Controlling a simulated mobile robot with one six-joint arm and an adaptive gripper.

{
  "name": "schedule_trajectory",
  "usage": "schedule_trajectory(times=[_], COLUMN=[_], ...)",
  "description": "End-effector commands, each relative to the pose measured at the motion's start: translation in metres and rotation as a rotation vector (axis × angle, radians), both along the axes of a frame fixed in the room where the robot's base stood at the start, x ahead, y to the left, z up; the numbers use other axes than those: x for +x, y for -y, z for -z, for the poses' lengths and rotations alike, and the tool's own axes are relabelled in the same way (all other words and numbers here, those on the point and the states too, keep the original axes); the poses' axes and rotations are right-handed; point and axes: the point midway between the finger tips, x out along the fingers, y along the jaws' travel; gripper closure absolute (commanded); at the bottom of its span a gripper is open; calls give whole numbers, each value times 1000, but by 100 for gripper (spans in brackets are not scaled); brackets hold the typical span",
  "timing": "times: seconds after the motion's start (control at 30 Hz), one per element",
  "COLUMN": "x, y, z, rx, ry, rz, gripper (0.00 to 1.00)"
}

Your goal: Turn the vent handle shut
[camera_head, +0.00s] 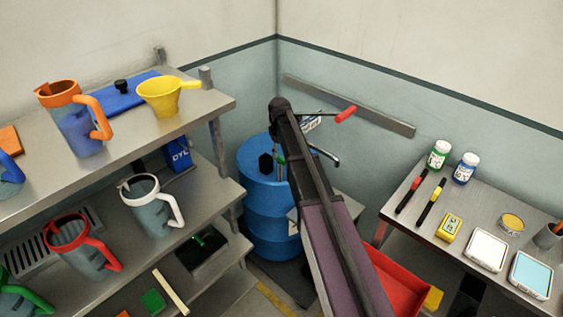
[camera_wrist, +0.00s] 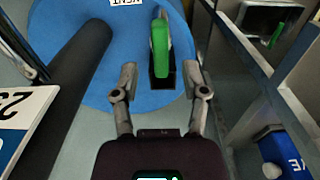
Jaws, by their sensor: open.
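The green vent handle (camera_wrist: 160,45) stands on a dark mount at the edge of the blue drum top (camera_wrist: 110,60), near an upside-down VENT label (camera_wrist: 125,2). It points up and down the wrist view. My gripper (camera_wrist: 160,72) is open and empty in the wrist view. Its two fingers are spread to either side of the handle's near end, and I see no contact. In the head view the blue drum (camera_head: 262,205) stands in the corner, partly behind my arm. My gripper cannot be made out clearly there.
A thick dark cylinder (camera_wrist: 75,80) rises left of the handle in the wrist view. Grey shelf framing (camera_wrist: 245,65) is close on the right. A red-gripped crank (camera_head: 346,114) sticks out above the drum. Shelves with jugs (camera_head: 150,205) and a side table (camera_head: 480,220) flank it.

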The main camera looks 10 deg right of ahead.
Motion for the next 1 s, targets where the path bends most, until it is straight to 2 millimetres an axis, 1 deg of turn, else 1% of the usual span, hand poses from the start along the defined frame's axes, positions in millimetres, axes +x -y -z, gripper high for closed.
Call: schedule_trajectory(times=[0.03, 0.1, 0.4, 0.9, 0.93, 0.97, 1.0], x=[0, 0, 0, 0, 0, 0, 0], y=[0, 0, 0, 0, 0, 0, 0], z=[8, 13, 30, 32, 32, 32, 32], rx=[0, 0, 0, 0, 0, 0, 0], ry=[0, 0, 0, 0, 0, 0, 0], rz=[0, 0, 0, 1, 1, 1, 1], gripper=[43, 43, 43, 43, 49, 58, 70])
